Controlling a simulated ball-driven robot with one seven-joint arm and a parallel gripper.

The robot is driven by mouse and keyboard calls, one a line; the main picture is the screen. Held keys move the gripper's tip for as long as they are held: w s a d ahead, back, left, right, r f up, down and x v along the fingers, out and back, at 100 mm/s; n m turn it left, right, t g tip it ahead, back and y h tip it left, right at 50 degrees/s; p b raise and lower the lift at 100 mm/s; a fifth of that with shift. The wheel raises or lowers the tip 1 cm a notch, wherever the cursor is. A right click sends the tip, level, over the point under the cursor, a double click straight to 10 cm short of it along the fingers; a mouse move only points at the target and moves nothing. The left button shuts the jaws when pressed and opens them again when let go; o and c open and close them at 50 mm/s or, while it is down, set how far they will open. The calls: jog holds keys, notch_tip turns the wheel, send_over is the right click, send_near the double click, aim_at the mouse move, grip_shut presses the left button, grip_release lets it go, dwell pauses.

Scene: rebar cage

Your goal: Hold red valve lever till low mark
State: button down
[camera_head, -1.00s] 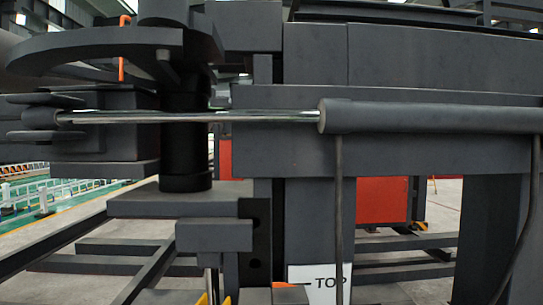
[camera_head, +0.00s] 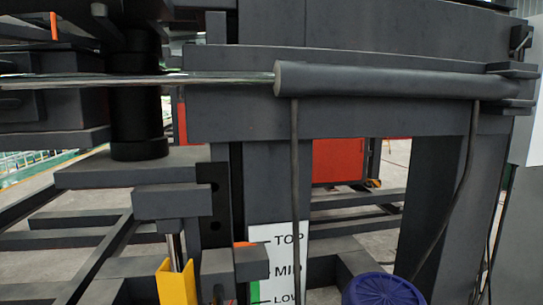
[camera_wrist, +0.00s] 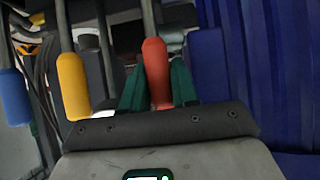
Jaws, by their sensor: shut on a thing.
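In the wrist view, my gripper (camera_wrist: 158,88) has its green fingers closed around the red-orange handle (camera_wrist: 156,62) of a lever. Its grey rod runs up out of the picture. In the head view, a white scale plate (camera_head: 287,288) carries the marks TOP, MID and LOW, with LOW near the bottom edge. An orange pointer (camera_head: 242,244) stands level with TOP. A green strip (camera_head: 257,268) runs along the plate's left edge below TOP. The gripper and lever do not show in the head view.
A yellow-handled lever (camera_wrist: 73,85) and a blue-handled lever (camera_wrist: 13,97) hang left of the red one. A blue ribbed surface (camera_wrist: 255,70) fills the wrist view's right side. A grey cylinder (camera_head: 380,81) with a shiny rod and hanging hoses crosses the head view.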

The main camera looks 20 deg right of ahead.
jog(key=shift+w+d+g, duration=0.1)
jog(key=shift+w+g, duration=0.2)
jog(key=shift+g, duration=0.1)
